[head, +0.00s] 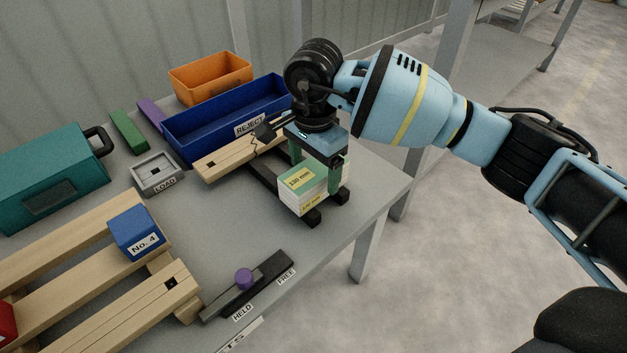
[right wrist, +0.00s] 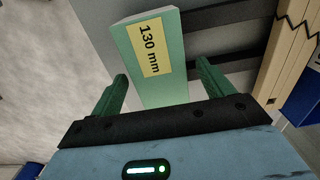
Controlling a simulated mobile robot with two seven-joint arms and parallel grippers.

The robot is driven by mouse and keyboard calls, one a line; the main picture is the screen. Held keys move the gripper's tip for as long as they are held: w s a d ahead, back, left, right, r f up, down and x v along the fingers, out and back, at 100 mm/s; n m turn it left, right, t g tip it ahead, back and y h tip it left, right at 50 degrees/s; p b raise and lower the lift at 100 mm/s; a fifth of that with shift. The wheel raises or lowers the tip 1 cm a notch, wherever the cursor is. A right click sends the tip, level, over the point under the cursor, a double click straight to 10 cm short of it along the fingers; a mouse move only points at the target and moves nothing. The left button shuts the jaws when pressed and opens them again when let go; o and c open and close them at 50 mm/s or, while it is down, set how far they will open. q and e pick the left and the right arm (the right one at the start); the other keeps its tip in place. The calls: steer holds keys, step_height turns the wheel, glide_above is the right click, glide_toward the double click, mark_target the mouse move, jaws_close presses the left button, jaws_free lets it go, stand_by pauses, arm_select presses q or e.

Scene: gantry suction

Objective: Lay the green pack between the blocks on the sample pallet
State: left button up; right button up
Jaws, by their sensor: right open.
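The green pack (head: 303,180), pale green on top with white sides and a yellow "130 mm" label, rests on dark rails near the table's right edge. My right gripper (head: 316,166) is over it, open, with green fingers on either side. In the right wrist view the pack (right wrist: 150,65) lies between the open fingers (right wrist: 162,88), with gaps showing beside it. The wooden pallet (head: 75,257) at lower left, apparently the sample pallet, carries a blue block (head: 135,232) marked "No. 4" and a red block (head: 5,322), cut off by the frame. My left gripper is out of view.
Behind are a blue REJECT bin (head: 215,128) and an orange bin (head: 210,80). A grey LOAD tray (head: 156,176), a teal case (head: 45,175) and a purple-knobbed HELD/FREE slide (head: 244,279) stand on the table. Bare table lies between pallet and rails.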

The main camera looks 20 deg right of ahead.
mark_target(315, 168)
step_height(315, 168, down, 3)
steer(key=shift+f+b, duration=0.1)
steer(key=shift+b, duration=0.3)
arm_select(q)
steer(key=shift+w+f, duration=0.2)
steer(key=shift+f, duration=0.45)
arm_select(e)
steer(key=c, duration=1.3)
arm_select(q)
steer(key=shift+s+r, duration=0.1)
arm_select(e)
steer(key=shift+r, duration=0.2)
